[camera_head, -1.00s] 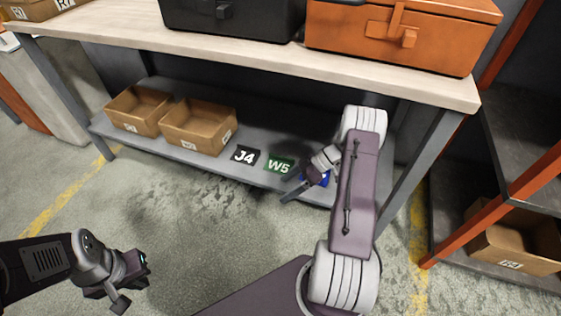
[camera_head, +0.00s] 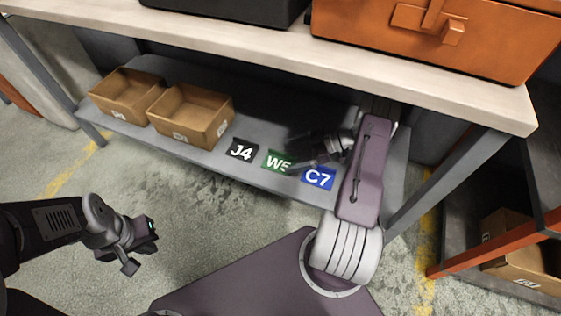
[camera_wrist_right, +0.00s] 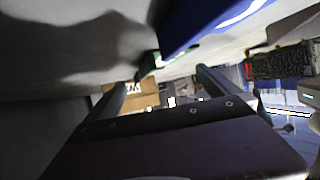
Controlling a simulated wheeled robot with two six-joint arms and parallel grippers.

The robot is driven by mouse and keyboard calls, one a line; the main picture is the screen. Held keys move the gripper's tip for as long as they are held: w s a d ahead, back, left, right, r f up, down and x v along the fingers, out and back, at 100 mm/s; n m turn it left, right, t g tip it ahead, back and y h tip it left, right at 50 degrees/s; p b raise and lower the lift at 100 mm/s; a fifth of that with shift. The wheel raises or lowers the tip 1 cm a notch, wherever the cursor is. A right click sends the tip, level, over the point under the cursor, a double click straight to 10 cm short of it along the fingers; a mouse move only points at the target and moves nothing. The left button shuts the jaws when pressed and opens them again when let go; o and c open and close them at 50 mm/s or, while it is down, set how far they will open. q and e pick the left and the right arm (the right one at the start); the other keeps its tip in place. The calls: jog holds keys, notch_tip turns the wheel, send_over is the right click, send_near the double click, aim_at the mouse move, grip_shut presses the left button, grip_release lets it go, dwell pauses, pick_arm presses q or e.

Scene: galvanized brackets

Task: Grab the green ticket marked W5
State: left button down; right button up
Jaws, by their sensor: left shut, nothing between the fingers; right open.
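The green ticket marked W5 (camera_head: 274,158) stands at the front of the grey lower shelf, between the black J4 ticket (camera_head: 241,151) and the blue C7 ticket (camera_head: 318,178). My right gripper (camera_head: 296,166) is open just beside W5 and partly covers its right side. In the right wrist view a small green edge (camera_wrist_right: 148,64) shows ahead of the open fingers (camera_wrist_right: 163,88), close to a large blue piece (camera_wrist_right: 205,22). The ticket appears apart from a firm grip. My left gripper (camera_head: 142,258) is shut and empty, above the floor at lower left.
Two open cardboard boxes (camera_head: 190,117) sit on the shelf (camera_head: 220,160) to the left. The wooden tabletop (camera_head: 300,60) overhangs the shelf, with a black case (camera_head: 235,8) and an orange case (camera_head: 440,40) on it. A rack with orange rails (camera_head: 500,248) stands at right.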

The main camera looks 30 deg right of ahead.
aim_at(268, 161)
jog(key=shift+a, duration=0.1)
jog(key=b+x, duration=0.3)
jog(key=x, duration=0.2)
jog(key=shift+w+f+b, duration=0.1)
jog(key=shift+b, duration=0.3)
grip_shut()
